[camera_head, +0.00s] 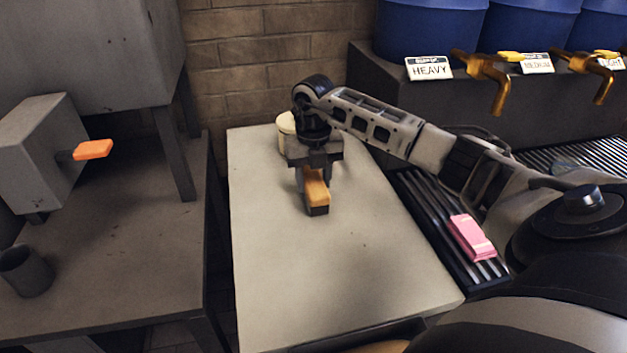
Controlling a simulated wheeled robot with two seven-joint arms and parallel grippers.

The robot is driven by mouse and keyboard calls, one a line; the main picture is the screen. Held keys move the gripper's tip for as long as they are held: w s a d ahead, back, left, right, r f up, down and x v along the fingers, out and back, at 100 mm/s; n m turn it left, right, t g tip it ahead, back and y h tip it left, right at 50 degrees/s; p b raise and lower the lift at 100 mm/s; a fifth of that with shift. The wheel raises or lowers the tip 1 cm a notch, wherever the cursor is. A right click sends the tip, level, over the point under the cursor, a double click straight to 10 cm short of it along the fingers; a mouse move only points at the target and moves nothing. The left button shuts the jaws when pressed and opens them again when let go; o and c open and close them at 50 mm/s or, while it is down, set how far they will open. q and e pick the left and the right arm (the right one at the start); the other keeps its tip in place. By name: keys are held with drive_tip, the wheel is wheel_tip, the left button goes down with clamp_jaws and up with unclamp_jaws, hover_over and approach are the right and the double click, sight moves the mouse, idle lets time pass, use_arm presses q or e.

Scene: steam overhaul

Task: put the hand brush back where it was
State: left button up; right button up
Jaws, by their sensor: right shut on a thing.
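The hand brush (317,197) has an orange-tan wooden back and a dark lower part at its near end. It is at the middle of the light grey table (300,280), toward the back. My right gripper (313,175) points down and is shut on the brush. Whether the brush touches the table top or hangs just above it, I cannot tell. The gripper hides the brush's far end. My left gripper is not in view.
A cream round container (287,132) stands behind the gripper. A pink block (471,238) lies on the slatted rack (425,205) at right. Blue barrels (428,30) with brass taps (487,78) stand at back right. A dark cup (26,270) is at left. The table's front is clear.

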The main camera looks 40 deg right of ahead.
sight(314, 180)
drive_tip(key=shift+f, duration=0.25)
drive_tip(key=shift+f, duration=0.1)
drive_tip(key=shift+f, duration=0.15)
drive_tip(key=o, duration=0.9)
wheel_tip(314, 180, up, 12)
drive_tip(key=shift+r+p, duration=0.25)
drive_tip(key=shift+p, duration=0.1)
